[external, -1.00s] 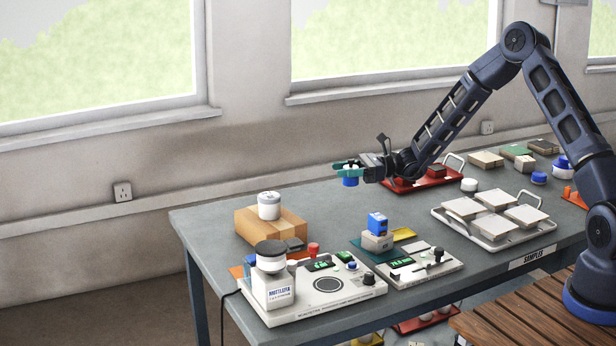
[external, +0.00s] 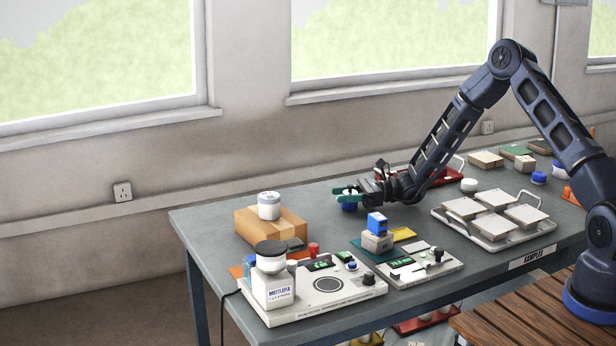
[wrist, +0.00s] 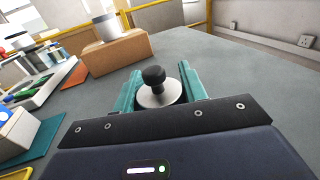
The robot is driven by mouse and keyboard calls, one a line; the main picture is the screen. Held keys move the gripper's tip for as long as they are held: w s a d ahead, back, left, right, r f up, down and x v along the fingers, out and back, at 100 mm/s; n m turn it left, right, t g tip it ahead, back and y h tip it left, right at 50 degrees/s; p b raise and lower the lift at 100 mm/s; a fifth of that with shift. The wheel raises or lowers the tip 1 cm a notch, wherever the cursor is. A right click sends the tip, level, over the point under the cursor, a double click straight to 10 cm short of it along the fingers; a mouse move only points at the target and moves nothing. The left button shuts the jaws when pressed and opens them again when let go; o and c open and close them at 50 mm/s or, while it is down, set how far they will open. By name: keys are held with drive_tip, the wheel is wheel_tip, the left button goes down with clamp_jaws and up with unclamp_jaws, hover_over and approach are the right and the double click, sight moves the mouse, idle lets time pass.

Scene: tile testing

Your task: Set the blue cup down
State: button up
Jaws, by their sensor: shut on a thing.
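The blue cup (external: 349,206) is under the fingers of my gripper (external: 347,191), upright, low at the table top behind the blue box. I cannot tell whether its base touches the table. In the wrist view, a pale disc with a black knob (wrist: 155,78) on top shows between the green fingers of my gripper (wrist: 160,90), which are shut on it from both sides. The blue lower part is hidden there. The grey table (external: 310,207) is bare around the cup.
A cardboard box (external: 257,231) with a white jar (external: 269,205) on it stands to the left. A blue box (external: 377,223) on a pale block is in front. A tile tray (external: 493,232) is at right, a red tray (external: 447,177) behind the arm.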

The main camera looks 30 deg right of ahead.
drive_tip(key=shift+f, duration=0.1)
drive_tip(key=o, duration=1.1)
drive_tip(key=v, duration=1.2)
drive_tip(key=s+d+r+n+g+h, duration=0.3)
drive_tip(key=s+r+n+g+h, duration=0.4)
drive_tip(key=s+r+n, duration=1.05)
drive_tip(key=s+d+r+n+t+h, duration=0.1)
drive_tip(key=s+d+r+t+h, duration=0.1)
drive_tip(key=s, duration=0.7)
drive_tip(key=s+d+r+n+t+h, duration=0.1)
drive_tip(key=s+d+r+h, duration=0.4)
drive_tip(key=s, duration=0.5)
drive_tip(key=s+d+r+n+t+h, duration=0.1)
drive_tip(key=s+d+r+t+h, duration=0.2)
drive_tip(key=s+d+r, duration=0.4)
drive_tip(key=shift+s+d+n+t, duration=0.15)
drive_tip(key=shift+s+d+t, duration=0.1)
drive_tip(key=shift+s+d, duration=0.4)
drive_tip(key=shift+s+d+n+t, duration=0.1)
drive_tip(key=shift+s+d+t, duration=0.25)
drive_tip(key=shift+s, duration=0.5)
